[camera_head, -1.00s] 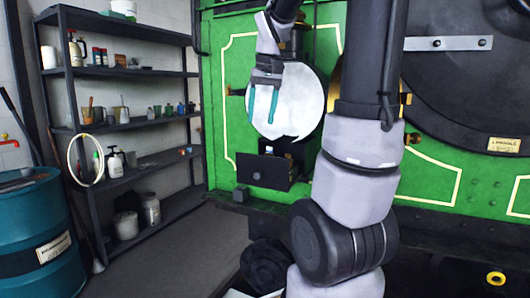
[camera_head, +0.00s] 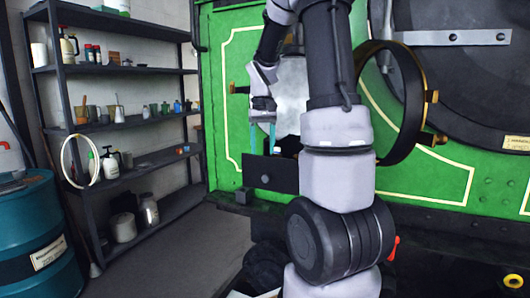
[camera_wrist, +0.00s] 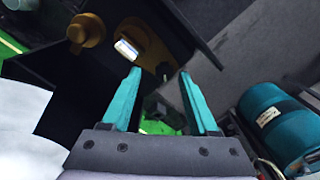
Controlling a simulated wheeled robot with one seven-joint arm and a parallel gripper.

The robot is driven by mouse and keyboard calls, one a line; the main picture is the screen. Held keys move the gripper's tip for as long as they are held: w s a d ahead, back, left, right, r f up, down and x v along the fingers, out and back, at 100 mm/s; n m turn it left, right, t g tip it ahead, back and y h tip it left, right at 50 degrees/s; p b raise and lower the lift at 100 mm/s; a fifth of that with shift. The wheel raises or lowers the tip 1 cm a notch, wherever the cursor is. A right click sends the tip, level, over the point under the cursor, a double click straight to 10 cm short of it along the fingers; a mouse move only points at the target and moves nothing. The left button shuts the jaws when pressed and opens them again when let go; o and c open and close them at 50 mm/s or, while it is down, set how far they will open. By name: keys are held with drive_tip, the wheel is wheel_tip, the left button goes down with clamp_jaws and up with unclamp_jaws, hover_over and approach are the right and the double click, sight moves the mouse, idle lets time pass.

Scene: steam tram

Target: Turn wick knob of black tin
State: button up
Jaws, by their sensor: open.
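I cannot tell which part is the wick knob. My gripper (camera_head: 262,137) points down over the box, teal fingers apart and empty. In the wrist view its fingertips (camera_wrist: 160,74) are near the brass pieces; a small dark piece shows between them. My arm hides the box's right side.
A black-and-brass ring (camera_head: 416,107) stands out from the panel, right of my arm. A black shelf rack (camera_head: 125,71) with bottles and jars stands at left, beside a blue drum (camera_head: 28,225). Grey floor (camera_head: 185,245) is clear between the rack and the panel.

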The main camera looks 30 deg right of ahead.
drive_tip(key=shift+w+a+f, duration=0.1)
drive_tip(key=shift+a+f, duration=0.15)
drive_tip(key=shift+f, duration=0.4)
clamp_jaws()
drive_tip(key=shift+m, duration=0.3)
drive_tip(key=m, duration=1)
idle(0.4)
